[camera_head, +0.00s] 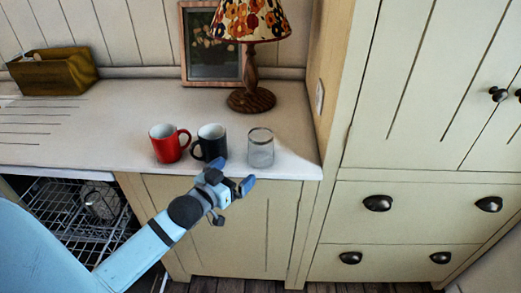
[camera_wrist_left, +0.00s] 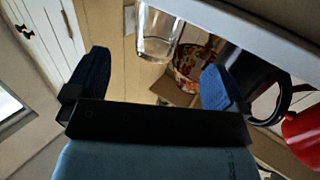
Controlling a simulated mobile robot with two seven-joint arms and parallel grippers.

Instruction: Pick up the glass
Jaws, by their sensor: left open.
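A clear glass (camera_head: 261,148) stands upright on the white countertop near its front right corner, to the right of a black mug. My left gripper (camera_head: 234,174) is in front of the counter edge, just below and left of the glass in the head view. Its two blue fingertips are apart with nothing between them. In the left wrist view the glass (camera_wrist_left: 157,36) shows beyond the open fingers (camera_wrist_left: 152,82), at the top middle, apart from them. My right gripper is not in view.
The black mug (camera_head: 211,143) and a red mug (camera_head: 167,145) stand left of the glass. A flowered lamp (camera_head: 250,98), a picture frame (camera_head: 209,72) and a wooden box (camera_head: 54,73) are further back. An open dishwasher rack (camera_head: 75,212) is below left.

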